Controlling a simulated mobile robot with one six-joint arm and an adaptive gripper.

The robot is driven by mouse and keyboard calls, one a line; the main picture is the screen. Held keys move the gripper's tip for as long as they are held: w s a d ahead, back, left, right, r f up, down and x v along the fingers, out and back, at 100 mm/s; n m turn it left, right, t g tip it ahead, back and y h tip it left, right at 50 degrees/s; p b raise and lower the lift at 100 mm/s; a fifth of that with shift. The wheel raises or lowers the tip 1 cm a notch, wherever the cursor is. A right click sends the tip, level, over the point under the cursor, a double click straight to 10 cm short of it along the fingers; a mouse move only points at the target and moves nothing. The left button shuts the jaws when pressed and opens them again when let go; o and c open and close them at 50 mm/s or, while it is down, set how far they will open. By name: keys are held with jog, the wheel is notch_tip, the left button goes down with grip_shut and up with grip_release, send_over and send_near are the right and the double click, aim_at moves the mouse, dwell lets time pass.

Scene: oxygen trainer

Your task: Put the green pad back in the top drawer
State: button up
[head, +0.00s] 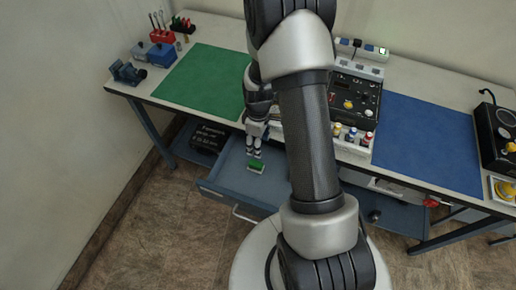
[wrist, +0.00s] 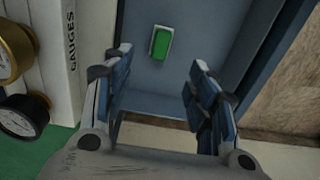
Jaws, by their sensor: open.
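The small green pad (head: 257,162) has a pale rim and lies on the floor of an open blue drawer (head: 222,178) below the bench top. In the wrist view the green pad (wrist: 161,43) lies on the drawer floor beyond my fingertips, apart from both fingers. My gripper (head: 254,150) points down over the drawer, just above the pad in the head view. In the wrist view my gripper (wrist: 160,62) is open and empty, its fingers wide apart. My arm hides part of the bench and the drawer's right side.
A green mat (head: 203,80) and a blue mat (head: 425,138) lie on the bench. A black-faced control panel (head: 355,95) stands between them. A white box marked GAUGES (wrist: 68,60) and round gauges (wrist: 22,112) are close left of my gripper. A dark labelled box (head: 208,137) sits left of the drawer.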

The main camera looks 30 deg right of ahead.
jog(key=s+a+r+m+t, duration=0.1)
jog(key=s+a+r, duration=0.1)
jog(key=r, duration=0.6)
jog(key=s+a+r+m, duration=0.1)
jog(key=a+r, duration=0.2)
jog(key=r, duration=0.4)
jog(key=s+a+r+m+t, duration=0.1)
jog(key=s+a+r, duration=0.1)
jog(key=r, duration=0.6)
jog(key=s+a+r+m+t, duration=0.1)
jog(key=s+a+r+m, duration=0.1)
jog(key=s, duration=0.5)
jog(key=s+a+r+m+t, duration=0.1)
jog(key=s+a+r+m, duration=0.1)
jog(key=s+a+r, duration=0.2)
jog(key=s+r, duration=0.3)
jog(key=shift+s+r+m+t, duration=0.2)
jog(key=shift+r+m+t, duration=0.1)
